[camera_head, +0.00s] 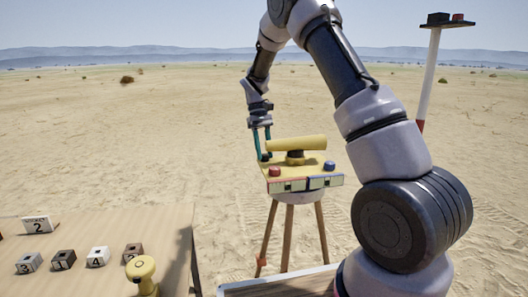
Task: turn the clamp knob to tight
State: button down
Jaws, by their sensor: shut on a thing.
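A yellow surveying instrument (296,145) with a horizontal tube sits on a yellow plate on a wooden tripod (299,226). A red knob (274,171) and a blue knob (330,166) stand on the front of the plate, above red-edged and blue-edged panels. My gripper (264,156) points down at the plate's left rear corner, left of the tube. Its teal fingers are shut on a small part there, which I take for the clamp knob; the fingers mostly hide it, and its turn setting cannot be read.
A wooden table (105,235) at lower left holds several numbered blocks, a number 2 sign (39,225) and a yellow knobbed piece (142,273). A red and white pole (429,80) stands at the right. Open sand lies around the tripod.

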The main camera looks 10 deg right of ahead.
jog(key=c, duration=0.6)
grip_release()
jog(key=v, duration=1.1)
jog(key=shift+s, duration=0.1)
jog(key=shift+r, duration=0.1)
